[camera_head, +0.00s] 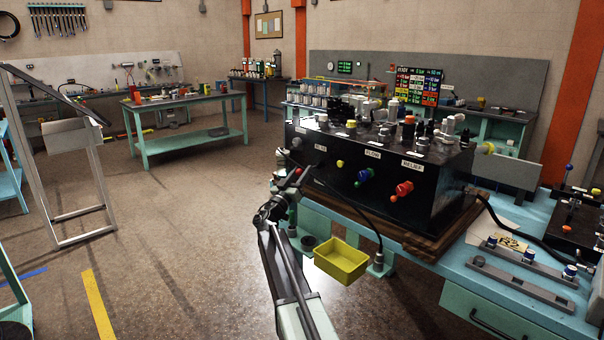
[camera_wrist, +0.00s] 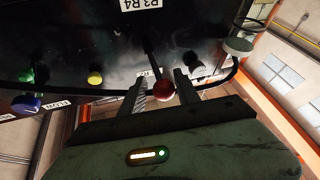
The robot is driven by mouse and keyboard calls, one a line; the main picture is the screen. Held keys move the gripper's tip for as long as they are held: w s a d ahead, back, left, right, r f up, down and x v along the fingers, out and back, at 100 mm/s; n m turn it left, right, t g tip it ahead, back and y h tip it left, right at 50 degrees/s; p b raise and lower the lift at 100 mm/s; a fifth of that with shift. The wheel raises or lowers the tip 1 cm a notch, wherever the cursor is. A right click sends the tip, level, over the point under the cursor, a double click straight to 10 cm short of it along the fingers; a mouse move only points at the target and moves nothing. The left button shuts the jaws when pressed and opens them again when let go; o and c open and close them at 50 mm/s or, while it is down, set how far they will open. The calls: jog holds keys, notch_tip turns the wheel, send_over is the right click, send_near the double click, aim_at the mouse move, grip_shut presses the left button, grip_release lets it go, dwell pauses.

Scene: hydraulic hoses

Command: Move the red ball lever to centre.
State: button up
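The red ball lever shows in the wrist view as a red ball (camera_wrist: 163,90) on a thin dark rod rising from the black console face. In the head view a small red spot at my gripper appears to be the ball (camera_head: 298,171). My gripper (camera_wrist: 161,78) is open, one finger on each side of the ball, with a gap visible at the left finger. Contact with the right finger is hard to tell. In the head view my gripper (camera_head: 296,183) is at the left end of the black console (camera_head: 330,183), and its fingers are hard to make out.
A dark cable hangs across the front. A yellow bin (camera_head: 341,261) is below. Open floor (camera_head: 190,230) lies to the left.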

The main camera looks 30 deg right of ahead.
jog(key=shift+o, duration=0.2)
jog(key=shift+w+a, duration=0.1)
jog(key=shift+a, duration=0.35)
jog(key=shift+a+f, duration=0.2)
jog(key=b+v, duration=0.3)
jog(key=v, duration=0.4)
jog(key=shift+s, duration=0.25)
jog(key=shift+a, duration=0.1)
